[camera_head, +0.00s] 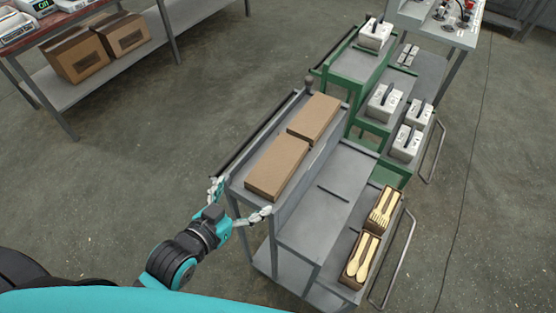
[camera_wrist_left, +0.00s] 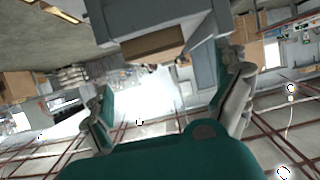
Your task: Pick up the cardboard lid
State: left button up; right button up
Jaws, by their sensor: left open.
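Two flat brown cardboard lids lie end to end on the upper shelf of the grey cart in the head view: a near one (camera_head: 276,167) and a far one (camera_head: 315,117). My left gripper (camera_head: 240,197) is open and empty at the near end of the cart, just short of the near lid and apart from it. In the left wrist view, a brown cardboard piece (camera_wrist_left: 150,43) shows above and beyond the open fingers (camera_wrist_left: 170,78). I cannot tell for certain which lid it is. My right gripper is not in view.
The grey cart (camera_head: 312,222) has a lower shelf with boxes of wooden forks (camera_head: 383,207) and spoons (camera_head: 361,257) at right. A green cart (camera_head: 352,66) with white boxes stands behind. A table with cardboard boxes (camera_head: 77,57) is at upper left. Floor between is clear.

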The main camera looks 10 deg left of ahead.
aim_at(259, 187)
pick_arm(q)
jog(key=x, duration=0.3)
jog(key=shift+w+d+f, duration=0.1)
jog(key=shift+w+d, duration=0.15)
jog(key=shift+w, duration=0.05)
jog(key=x, duration=0.2)
jog(key=p+x, duration=0.1)
jog(key=x, duration=0.1)
jog(key=shift+s+d+f+p, duration=0.1)
jog(key=shift+f+p, duration=0.2)
jog(key=shift+f, duration=0.15)
jog(key=shift+w+d+f, duration=0.1)
jog(key=shift+w+f, duration=0.05)
jog(key=shift+w, duration=0.1)
jog(key=shift+c, duration=0.4)
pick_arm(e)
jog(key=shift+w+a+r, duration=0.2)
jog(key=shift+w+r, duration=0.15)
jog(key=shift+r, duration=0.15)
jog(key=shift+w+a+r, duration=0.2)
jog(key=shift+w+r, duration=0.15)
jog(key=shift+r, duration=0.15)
pick_arm(q)
jog(key=c, duration=0.7)
